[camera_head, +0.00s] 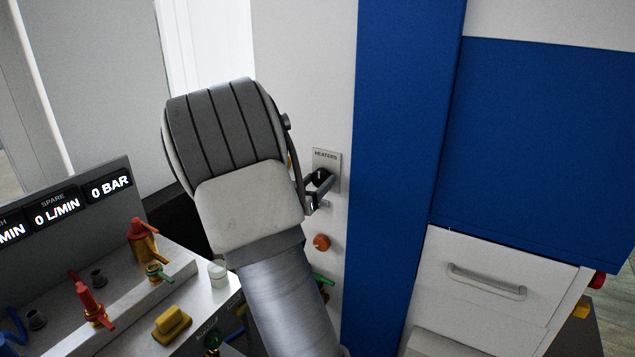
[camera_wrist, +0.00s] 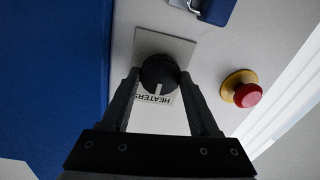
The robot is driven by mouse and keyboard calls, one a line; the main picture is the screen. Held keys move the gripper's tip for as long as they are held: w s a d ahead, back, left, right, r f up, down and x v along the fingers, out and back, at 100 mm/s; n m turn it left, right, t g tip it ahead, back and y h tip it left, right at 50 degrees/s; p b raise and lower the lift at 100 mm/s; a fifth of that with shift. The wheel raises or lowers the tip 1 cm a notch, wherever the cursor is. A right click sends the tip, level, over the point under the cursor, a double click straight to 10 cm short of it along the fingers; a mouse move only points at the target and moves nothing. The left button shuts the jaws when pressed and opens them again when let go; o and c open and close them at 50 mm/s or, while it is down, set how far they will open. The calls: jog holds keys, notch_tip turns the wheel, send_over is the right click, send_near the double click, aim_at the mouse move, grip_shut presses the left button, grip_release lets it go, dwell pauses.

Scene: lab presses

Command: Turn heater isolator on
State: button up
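The heater isolator is a round black knob (camera_wrist: 158,70) on a grey plate (camera_head: 326,159) labelled HEATERS, fixed to a pale panel. In the wrist view the label is upside down, and a white mark on the knob points towards it. My gripper (camera_wrist: 160,75) is at the knob with one finger on each side. The fingertips are close to the knob's sides; I cannot tell whether they press on it. In the head view my gripper (camera_head: 319,190) partly covers the knob, with my wrist to its left.
A red emergency button (camera_wrist: 248,95) on a yellow base sits beside the knob. An orange knob (camera_head: 321,242) is below the plate. A blue column (camera_head: 400,150) stands to the right. A bench with red and yellow valves (camera_head: 90,303) is at lower left.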

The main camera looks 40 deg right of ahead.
jog(key=c, duration=0.5)
jog(key=shift+f+b, duration=0.15)
jog(key=shift+b, duration=0.4)
jog(key=m+b, duration=0.2)
jog(key=b, duration=0.1)
jog(key=shift+f, duration=0.2)
jog(key=m+b, duration=0.4)
jog(key=b, duration=0.2)
jog(key=shift+m, duration=0.4)
jog(key=m+h+b, duration=0.1)
jog(key=m+b, duration=0.5)
jog(key=b, duration=0.1)
jog(key=shift+f+m+b, duration=0.1)
jog(key=shift+m+b, duration=0.2)
jog(key=shift+b, duration=0.1)
jog(key=m+b, duration=0.3)
jog(key=shift+r+m+b, duration=0.2)
jog(key=shift+m+b, duration=0.65)
jog(key=shift+m, duration=0.25)
jog(key=shift+r+g, duration=0.1)
jog(key=shift+g, duration=0.3)
